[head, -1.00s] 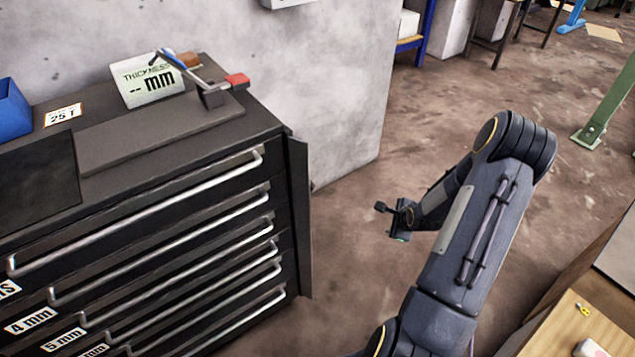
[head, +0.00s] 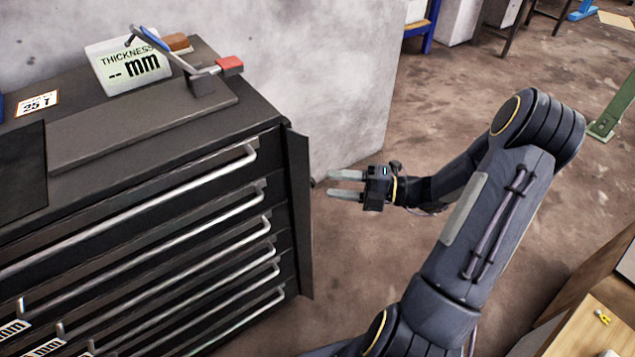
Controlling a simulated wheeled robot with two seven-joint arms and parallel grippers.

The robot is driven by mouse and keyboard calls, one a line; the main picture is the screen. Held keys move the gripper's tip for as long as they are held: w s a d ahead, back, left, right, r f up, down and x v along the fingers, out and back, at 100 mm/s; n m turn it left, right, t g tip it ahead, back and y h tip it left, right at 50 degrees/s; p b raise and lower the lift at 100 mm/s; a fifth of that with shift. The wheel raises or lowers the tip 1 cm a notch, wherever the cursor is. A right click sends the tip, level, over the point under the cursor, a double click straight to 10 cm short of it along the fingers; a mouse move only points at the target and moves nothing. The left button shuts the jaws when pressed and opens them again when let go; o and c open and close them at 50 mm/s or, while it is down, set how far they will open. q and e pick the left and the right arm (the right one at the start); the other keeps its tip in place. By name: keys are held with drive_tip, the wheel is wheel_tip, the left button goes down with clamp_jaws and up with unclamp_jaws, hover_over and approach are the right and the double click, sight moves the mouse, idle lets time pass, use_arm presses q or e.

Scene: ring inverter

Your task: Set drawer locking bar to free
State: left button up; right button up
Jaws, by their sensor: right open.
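A black drawer cabinet with several long silver handles fills the left of the head view. The locking bar (head: 299,215) is a tall dark upright strip along the right edge of the cabinet front (head: 150,240). It stands out at an angle from the drawer fronts, beside the handle ends and not across them. My right gripper (head: 345,184) is open and empty, with its two pale fingers pointing left toward the bar. A gap shows between the fingertips and the bar. My left gripper is out of view.
On the cabinet top stand a thickness display (head: 128,65), a lever tool with a red block (head: 229,66) and a flat dark plate (head: 140,130). A wooden bench (head: 590,325) is at the lower right. Open floor (head: 350,265) lies right of the cabinet.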

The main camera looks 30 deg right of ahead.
drive_tip(key=b+x, duration=0.1)
drive_tip(key=x, duration=0.4)
